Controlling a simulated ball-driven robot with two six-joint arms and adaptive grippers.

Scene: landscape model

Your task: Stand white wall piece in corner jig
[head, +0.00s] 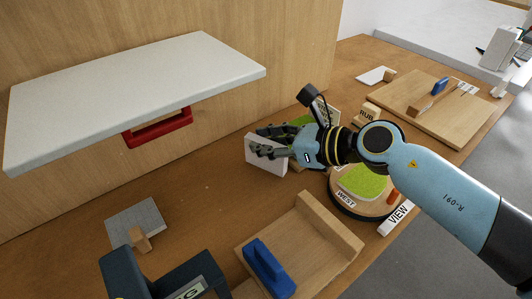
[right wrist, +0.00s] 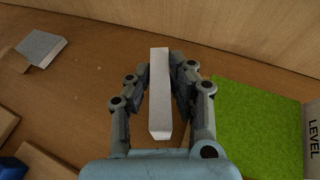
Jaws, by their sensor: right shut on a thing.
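My right gripper (head: 264,143) is shut on the white wall piece (head: 262,160), a flat pale panel. In the right wrist view the right gripper (right wrist: 161,64) has a finger on each side of the wall piece (right wrist: 159,100), seen edge-on. The piece is held upright near the wooden back wall; I cannot tell its gap to the table. The corner jig (head: 336,222), a wooden base with raised walls and a blue block (head: 268,268) on it, is in front at the lower middle, apart from the piece. My left gripper is not in view.
A white shelf (head: 130,95) with a red bracket (head: 158,130) overhangs at the left. A grey slab (head: 133,218) with a small wooden block lies below it. A round stand (head: 345,208) with green turf is right of the jig. A dark labelled object (head: 165,280) stands at the lower left.

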